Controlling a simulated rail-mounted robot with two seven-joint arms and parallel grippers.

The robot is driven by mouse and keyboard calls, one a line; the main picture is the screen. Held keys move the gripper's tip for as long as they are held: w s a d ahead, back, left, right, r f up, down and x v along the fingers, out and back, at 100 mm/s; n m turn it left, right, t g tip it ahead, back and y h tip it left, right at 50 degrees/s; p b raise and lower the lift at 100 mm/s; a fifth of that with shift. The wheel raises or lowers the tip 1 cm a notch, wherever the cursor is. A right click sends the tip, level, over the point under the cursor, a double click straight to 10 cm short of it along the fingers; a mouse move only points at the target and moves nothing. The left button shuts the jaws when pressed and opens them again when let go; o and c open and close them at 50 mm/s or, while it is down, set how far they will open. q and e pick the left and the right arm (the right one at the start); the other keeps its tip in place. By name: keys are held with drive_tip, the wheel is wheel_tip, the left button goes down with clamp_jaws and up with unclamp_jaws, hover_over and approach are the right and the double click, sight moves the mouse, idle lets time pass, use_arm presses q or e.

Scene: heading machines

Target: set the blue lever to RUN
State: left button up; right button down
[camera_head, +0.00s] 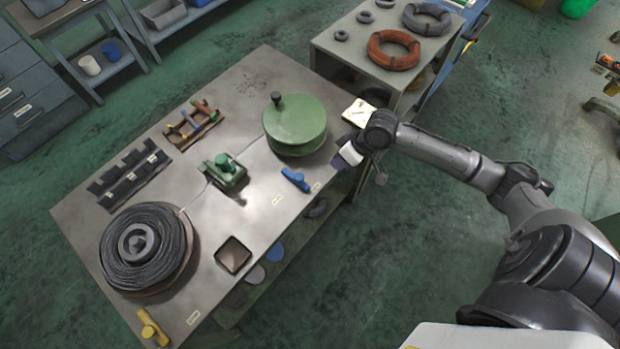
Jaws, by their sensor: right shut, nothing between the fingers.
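The blue lever (296,179) sits on the metal table near its right front edge. It lies at a slant, its upper-left end beside the green machine side and its lower-right end toward the edge. Small pale labels lie close to it, too small to read. My right gripper (341,162) is at the table's right edge, to the right of and a little above the lever in the picture, apart from it. It is shut and empty. My left gripper is not in view.
A green wheel (295,122) stands behind the lever, and a small green device (223,171) to its left. A wire coil (146,247), a dark tray (233,254) and a yellow lever (152,327) are farther left. A side table (340,47) holds rings.

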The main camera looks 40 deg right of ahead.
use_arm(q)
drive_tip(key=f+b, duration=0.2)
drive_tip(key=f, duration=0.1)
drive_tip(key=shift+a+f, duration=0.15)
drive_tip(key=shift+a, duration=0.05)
use_arm(e)
drive_tip(key=shift+m+t, duration=0.3)
drive_tip(key=shift+m, duration=0.3)
drive_tip(key=w+d, duration=0.1)
drive_tip(key=d, duration=0.1)
drive_tip(key=w+d, duration=0.2)
drive_tip(key=shift+r, duration=0.2)
drive_tip(key=shift+a+f, duration=0.1)
drive_tip(key=b+x, duration=0.1)
drive_tip(key=x, duration=0.9)
drive_tip(key=shift+a, duration=1.35)
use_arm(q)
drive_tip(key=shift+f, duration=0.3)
use_arm(e)
drive_tip(key=shift+a+f, duration=0.15)
drive_tip(key=shift+a, duration=0.55)
